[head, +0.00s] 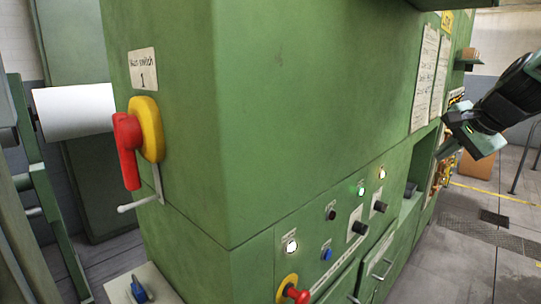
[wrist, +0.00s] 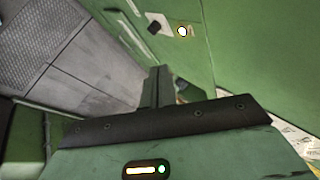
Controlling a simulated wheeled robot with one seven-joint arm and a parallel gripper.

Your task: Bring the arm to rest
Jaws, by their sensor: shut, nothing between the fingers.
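My arm reaches in from the right edge of the head view.
A red handle (head: 128,150) on a yellow disc sticks out at the cabinet's left, under a main switch label. Buttons and knobs, with a red-yellow knob (head: 292,290), line the lower panel. Grey floor (head: 455,265) lies open at the right.

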